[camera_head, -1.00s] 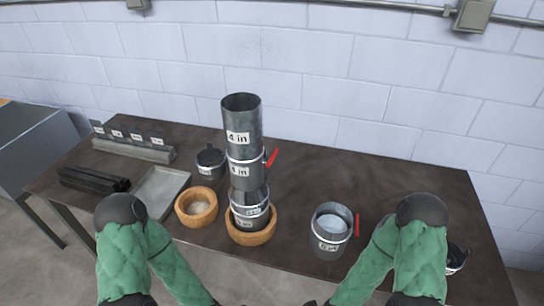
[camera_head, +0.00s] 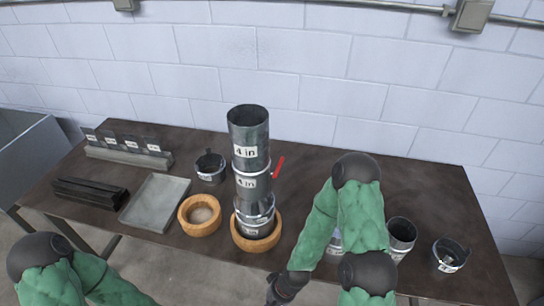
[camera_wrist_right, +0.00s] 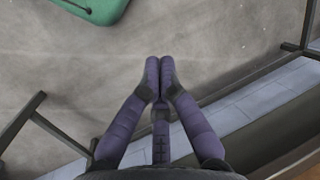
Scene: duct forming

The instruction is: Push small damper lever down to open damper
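A stack of grey metal ducts (camera_head: 249,130) labelled "4 in" stands upright on the table. The small damper (camera_head: 252,186) is a section of this stack, and its red lever (camera_head: 278,166) sticks out on the right side, slanting up to the right. My right arm is bent in front of the table. My right gripper (camera_wrist_right: 159,75) has its fingertips together and nothing between them; in the head view its dark end is low at the table's front edge, below and apart from the lever. My left gripper is outside the frames.
The stack's base sits in a wooden ring (camera_head: 277,231); another wooden ring (camera_head: 199,215) lies left of it. A grey tray (camera_head: 155,200) and metal strips are further left. Two short duct pieces (camera_head: 401,236) (camera_head: 449,255) stand at right. My right arm mostly hides another duct piece.

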